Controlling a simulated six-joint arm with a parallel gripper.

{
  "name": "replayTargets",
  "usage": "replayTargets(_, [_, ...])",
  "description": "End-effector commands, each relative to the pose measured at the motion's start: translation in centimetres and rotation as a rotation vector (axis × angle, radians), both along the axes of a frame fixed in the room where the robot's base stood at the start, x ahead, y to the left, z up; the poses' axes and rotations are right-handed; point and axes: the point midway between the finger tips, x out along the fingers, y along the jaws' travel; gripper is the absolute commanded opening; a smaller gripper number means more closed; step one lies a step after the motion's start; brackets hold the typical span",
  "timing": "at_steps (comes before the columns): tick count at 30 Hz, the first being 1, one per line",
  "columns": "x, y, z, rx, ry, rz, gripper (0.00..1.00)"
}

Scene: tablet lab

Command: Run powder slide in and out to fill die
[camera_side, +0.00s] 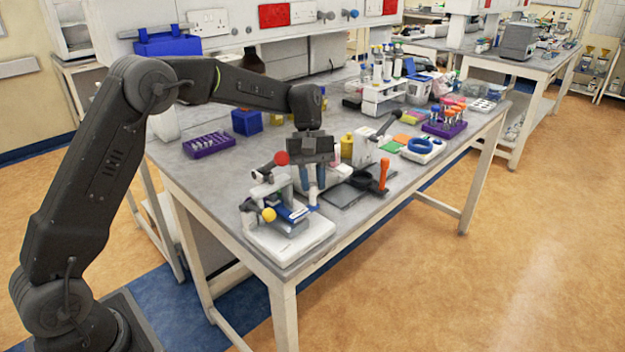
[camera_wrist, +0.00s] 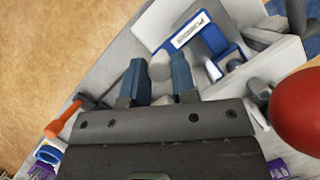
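The small tablet press stands on a white base (camera_side: 290,243) at the table's front corner. It has a red ball knob (camera_side: 281,158) on top and a yellow ball knob (camera_side: 268,214) low at the front. The blue powder slide (camera_side: 294,209) carries a white label; its blue part (camera_wrist: 207,24) also shows in the wrist view. My gripper (camera_side: 312,184) points down at the press's right side. In the wrist view my gripper (camera_wrist: 160,78) has its blue fingertips on either side of a pale upright cylinder (camera_wrist: 160,66). I cannot tell if they touch it.
The red knob (camera_wrist: 300,108) is close on the wrist view's right side. A black stand with an orange handle (camera_side: 384,173) lies right of the press. A purple rack (camera_side: 207,145) and a blue box (camera_side: 247,122) are behind. Bare tabletop lies left of the press.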

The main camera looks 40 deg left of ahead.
Motion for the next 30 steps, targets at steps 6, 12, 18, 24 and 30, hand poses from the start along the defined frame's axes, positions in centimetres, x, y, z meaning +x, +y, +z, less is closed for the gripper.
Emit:
replayTargets(6, [0.0, 0.0, 0.0, 0.000, 0.000, 0.000, 0.04])
replayTargets(12, [0.0, 0.0, 0.0, 0.000, 0.000, 0.000, 0.00])
replayTargets(18, [0.0, -0.9, 0.0, 0.001, 0.001, -0.003, 0.00])
replayTargets(24, [0.0, -4.3, 0.0, -0.002, 0.000, -0.006, 0.00])
replayTargets(30, [0.0, -5.1, 0.0, -0.005, 0.001, -0.001, 0.00])
